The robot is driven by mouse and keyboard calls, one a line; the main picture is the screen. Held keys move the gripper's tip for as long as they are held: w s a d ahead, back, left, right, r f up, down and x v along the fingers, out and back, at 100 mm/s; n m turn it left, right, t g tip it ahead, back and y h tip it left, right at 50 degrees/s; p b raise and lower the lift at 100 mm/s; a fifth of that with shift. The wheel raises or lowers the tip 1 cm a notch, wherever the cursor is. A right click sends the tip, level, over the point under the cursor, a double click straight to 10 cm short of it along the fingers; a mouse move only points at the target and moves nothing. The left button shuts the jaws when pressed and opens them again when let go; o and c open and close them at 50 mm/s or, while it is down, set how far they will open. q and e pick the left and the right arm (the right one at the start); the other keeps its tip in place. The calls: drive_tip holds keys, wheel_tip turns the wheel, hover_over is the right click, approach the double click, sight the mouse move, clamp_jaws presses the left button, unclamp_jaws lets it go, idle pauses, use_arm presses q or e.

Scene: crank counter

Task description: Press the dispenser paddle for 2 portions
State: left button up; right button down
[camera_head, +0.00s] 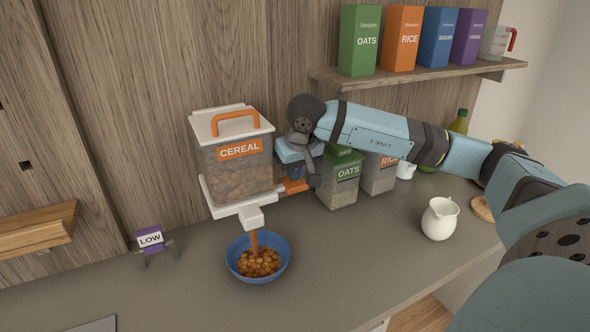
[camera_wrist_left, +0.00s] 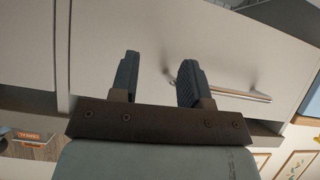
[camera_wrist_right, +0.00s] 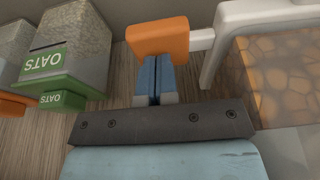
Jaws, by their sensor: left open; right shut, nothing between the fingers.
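The cereal dispenser (camera_head: 236,172) is a clear bin with a white lid, an orange handle and a CEREAL label, fixed at the wall. A brown stream of cereal runs from the white spout (camera_head: 251,216) into the blue bowl (camera_head: 232,257), which holds cereal. My left gripper (camera_wrist_left: 158,72) is open and empty, facing white drawer fronts.
OATS (camera_head: 340,190) and RICE (camera_head: 378,174) containers stand right of the paddle, close to my right gripper. A white jug (camera_head: 440,218) stands farther right. A purple LOW tag (camera_head: 150,239) stands at left. A shelf (camera_head: 420,76) holds several boxes above my right arm.

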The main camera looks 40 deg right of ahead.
sight(300, 186)
use_arm(q)
drive_tip(key=shift+r, duration=0.2)
use_arm(e)
drive_tip(key=shift+f, duration=0.15)
drive_tip(key=shift+r, duration=0.2)
wheel_tip(300, 186, up, 4)
drive_tip(key=p, duration=0.3)
drive_tip(key=shift+s+r, duration=0.1)
drive_tip(key=shift+r, duration=0.15)
use_arm(q)
drive_tip(key=shift+w+r, duration=0.1)
drive_tip(key=shift+r, duration=0.3)
use_arm(e)
drive_tip(key=v, duration=0.9)
drive_tip(key=shift+r, duration=0.2)
use_arm(q)
drive_tip(key=shift+d+r, duration=0.1)
drive_tip(key=shift+d, duration=0.1)
